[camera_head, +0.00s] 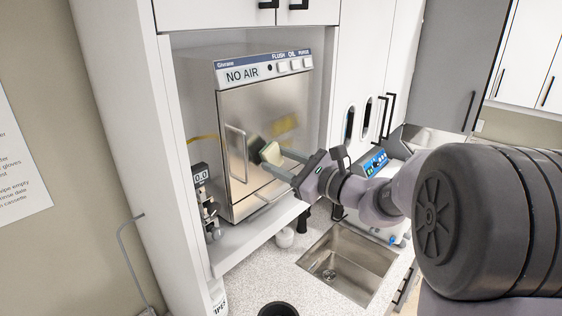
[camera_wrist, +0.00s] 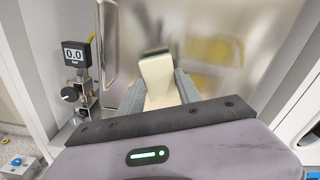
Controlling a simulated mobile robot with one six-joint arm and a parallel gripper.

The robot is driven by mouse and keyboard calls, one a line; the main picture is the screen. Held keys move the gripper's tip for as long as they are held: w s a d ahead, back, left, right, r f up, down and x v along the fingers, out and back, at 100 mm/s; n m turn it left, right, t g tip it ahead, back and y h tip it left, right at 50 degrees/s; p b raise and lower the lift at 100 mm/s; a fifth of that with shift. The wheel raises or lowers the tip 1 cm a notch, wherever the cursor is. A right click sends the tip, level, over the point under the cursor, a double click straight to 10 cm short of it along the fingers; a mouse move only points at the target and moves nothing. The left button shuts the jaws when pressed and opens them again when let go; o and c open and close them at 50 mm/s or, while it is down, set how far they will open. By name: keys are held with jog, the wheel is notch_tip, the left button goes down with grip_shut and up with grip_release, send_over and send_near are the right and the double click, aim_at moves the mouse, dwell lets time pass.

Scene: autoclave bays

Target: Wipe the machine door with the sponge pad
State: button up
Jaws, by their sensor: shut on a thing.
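The machine (camera_head: 262,75) is a box with a shiny metal door (camera_head: 290,108) in a white cabinet bay; the door is closed, with a vertical handle (camera_head: 236,154) at its left. My gripper (camera_head: 276,162) is shut on a cream sponge pad (camera_head: 271,153) with a dark face towards the door. In the wrist view the pad (camera_wrist: 158,78) sits between my fingers, in front of the door (camera_wrist: 215,25), right of the handle (camera_wrist: 107,40). I cannot tell whether the pad touches the door. A yellowish patch (camera_head: 285,125) shows on the door, right of the pad.
A gauge reading 0.0 (camera_wrist: 74,54) with a valve stands left of the door. A sink (camera_head: 345,262) is set in the speckled counter below right. Cabinet walls flank the bay closely.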

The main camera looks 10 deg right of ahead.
jog(key=shift+x, duration=0.8)
